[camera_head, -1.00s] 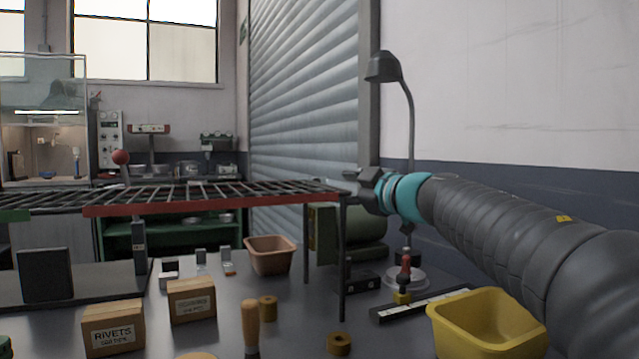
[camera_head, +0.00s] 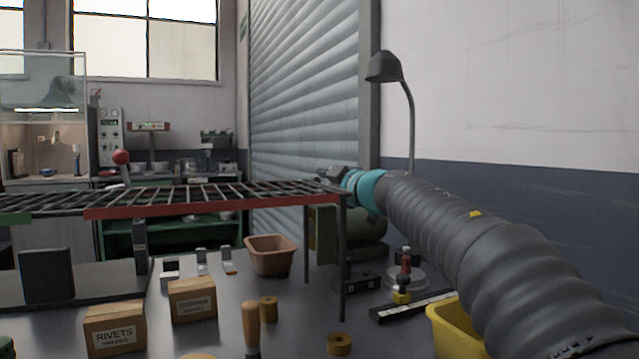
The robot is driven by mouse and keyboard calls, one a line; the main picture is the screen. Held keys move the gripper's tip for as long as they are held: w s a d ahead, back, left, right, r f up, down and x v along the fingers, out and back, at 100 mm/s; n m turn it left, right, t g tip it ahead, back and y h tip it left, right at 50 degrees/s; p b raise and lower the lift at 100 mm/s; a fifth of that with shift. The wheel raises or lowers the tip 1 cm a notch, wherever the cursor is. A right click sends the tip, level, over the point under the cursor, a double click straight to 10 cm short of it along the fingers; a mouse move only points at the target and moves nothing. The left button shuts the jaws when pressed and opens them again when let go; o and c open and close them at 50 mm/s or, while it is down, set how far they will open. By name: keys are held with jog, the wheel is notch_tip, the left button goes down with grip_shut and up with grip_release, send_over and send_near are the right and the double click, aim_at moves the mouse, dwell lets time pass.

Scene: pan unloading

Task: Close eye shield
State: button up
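A clear, dark-framed panel (camera_head: 42,82) stands raised above a lit booth (camera_head: 42,150) at the far left. It looks like the eye shield, but I cannot tell for certain. A red ball knob (camera_head: 121,157) on a lever shows just above the wire rack. My gripper (camera_head: 326,174) is at the far end of my arm, by the right end of the rack and well to the right of the panel. It is small and partly hidden by its own wrist, so its opening does not show.
A wire rack with a red front edge (camera_head: 200,204) spans the left and middle. On the bench below are cardboard boxes (camera_head: 115,328), a brown bin (camera_head: 270,254), a yellow bin (camera_head: 450,325) and small parts. A lamp (camera_head: 384,66) stands right of my gripper.

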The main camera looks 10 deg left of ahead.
grip_shut()
jog(key=shift+w+a+r+g, duration=0.1)
jog(key=shift+a+r+g, duration=0.1)
jog(key=shift+g, duration=0.2)
jog(key=shift+w+h, duration=0.1)
jog(key=shift+h, duration=0.4)
jog(key=shift+o, duration=1.6)
grip_release()
jog(key=shift+a, duration=0.1)
jog(key=shift+d, duration=0.25)
